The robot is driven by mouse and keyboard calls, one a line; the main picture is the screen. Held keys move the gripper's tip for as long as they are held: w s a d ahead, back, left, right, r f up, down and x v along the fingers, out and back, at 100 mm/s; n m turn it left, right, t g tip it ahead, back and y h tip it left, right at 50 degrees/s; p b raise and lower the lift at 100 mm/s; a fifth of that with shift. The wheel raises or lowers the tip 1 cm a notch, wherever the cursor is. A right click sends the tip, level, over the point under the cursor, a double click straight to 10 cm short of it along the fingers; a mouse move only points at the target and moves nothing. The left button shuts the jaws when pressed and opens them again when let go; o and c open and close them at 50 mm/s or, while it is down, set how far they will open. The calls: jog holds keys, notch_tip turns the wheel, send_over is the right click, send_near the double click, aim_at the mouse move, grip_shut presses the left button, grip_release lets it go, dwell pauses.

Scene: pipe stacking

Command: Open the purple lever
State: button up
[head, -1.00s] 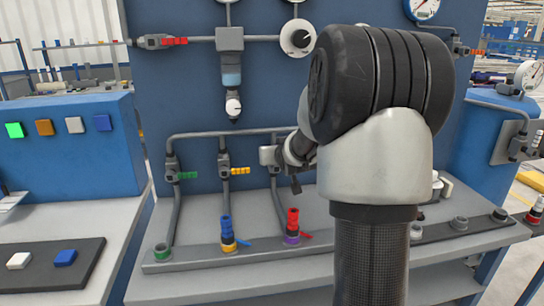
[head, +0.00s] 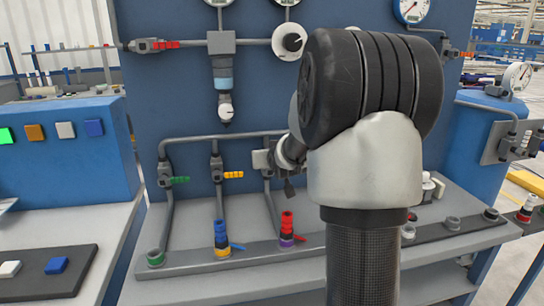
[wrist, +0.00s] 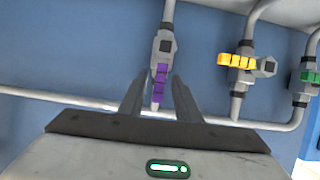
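The purple lever (wrist: 159,82) shows in the wrist view on a grey valve (wrist: 163,45), in line with its pipe. My gripper (wrist: 158,92) is open, with one dark finger on each side of the lever's lower end. I see gaps between the fingers and the lever; I cannot tell how deep the lever sits between them. In the head view, my gripper (head: 288,186) is at the right-hand valve of the lower pipe row, and the purple lever is hidden there.
The yellow lever (head: 233,174) and green lever (head: 180,180) are on valves to the left. Below stand a blue-topped connector (head: 221,238) and a red-topped connector (head: 287,228). A blue back panel stands close behind the pipes. My arm covers the panel's right part.

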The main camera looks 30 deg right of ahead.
jog(key=p+v, duration=0.4)
jog(key=v, duration=1.3)
jog(key=shift+p, duration=0.3)
jog(key=shift+r, duration=0.1)
jog(key=shift+r, duration=0.1)
